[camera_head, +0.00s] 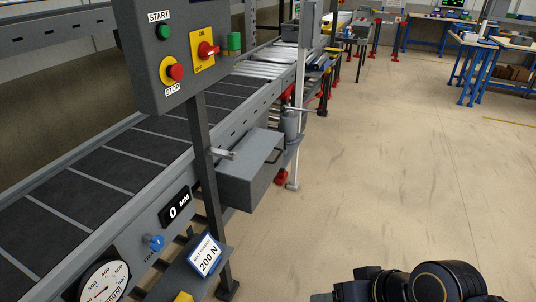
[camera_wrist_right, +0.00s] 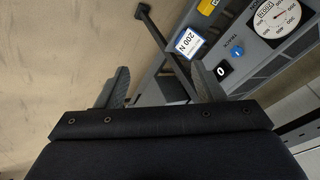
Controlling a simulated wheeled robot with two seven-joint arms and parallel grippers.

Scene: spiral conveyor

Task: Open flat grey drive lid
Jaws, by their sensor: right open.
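A grey box with a flat grey lid (camera_head: 254,147) on top hangs on the conveyor's near side in the head view. The lid looks shut, lying flat. A dark handle (camera_head: 279,149) shows at its right side. My right arm comes in at the bottom right of the head view, well apart from the box. My right gripper (camera_wrist_right: 160,80) shows in the wrist view with its two fingers wide apart and nothing held. Dark conveyor structure lies beyond the fingers there; I cannot tell whether the lid is in it. My left gripper is not in view.
A control panel (camera_head: 175,50) with START and STOP buttons stands on a dark post (camera_head: 207,165) left of the box. A gauge (camera_head: 103,282) and a 200 N sign (camera_head: 206,256) sit nearer. The floor (camera_head: 400,180) to the right is clear.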

